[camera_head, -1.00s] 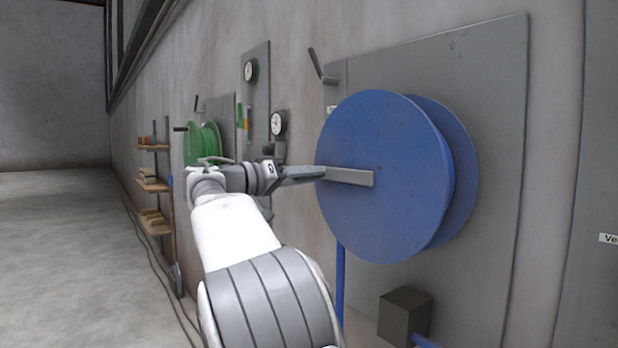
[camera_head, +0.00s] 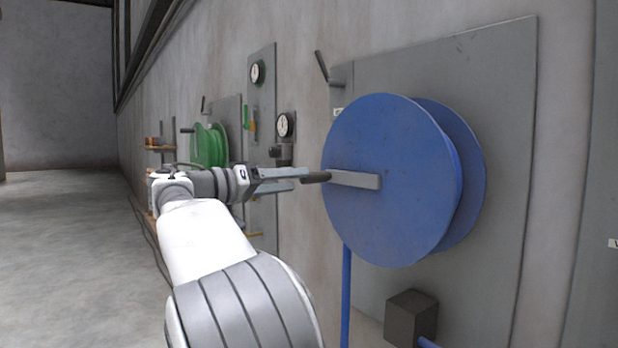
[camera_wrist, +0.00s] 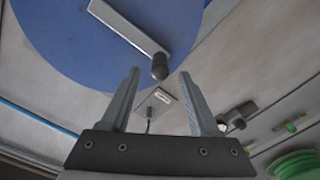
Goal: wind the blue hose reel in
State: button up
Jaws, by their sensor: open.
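The blue hose reel (camera_head: 385,215) is mounted on a grey wall panel, with a blue hose (camera_head: 346,295) hanging below it. Its flat grey crank arm (camera_head: 355,180) points left from the hub and ends in a dark handle knob (camera_head: 316,177). My gripper (camera_head: 285,180) is open and empty, just left of the knob in the head view. In the wrist view the reel (camera_wrist: 75,45) is at the upper left, and the crank arm (camera_wrist: 130,27) runs down to the knob (camera_wrist: 160,66). The knob lies beyond and between the fingertips of my gripper (camera_wrist: 160,75), apart from both fingers.
A grey box (camera_head: 410,317) sits under the reel. A small lever (camera_head: 322,68) is above it. Two gauges (camera_head: 284,124) and a green reel (camera_head: 208,146) are on the wall to the left, with a shelf (camera_head: 160,149) farther back. The floor at left is clear.

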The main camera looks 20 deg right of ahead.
jog(key=p+v, duration=0.1)
jog(key=v, duration=0.9)
jog(key=shift+a, duration=0.3)
jog(key=shift+s, duration=0.15)
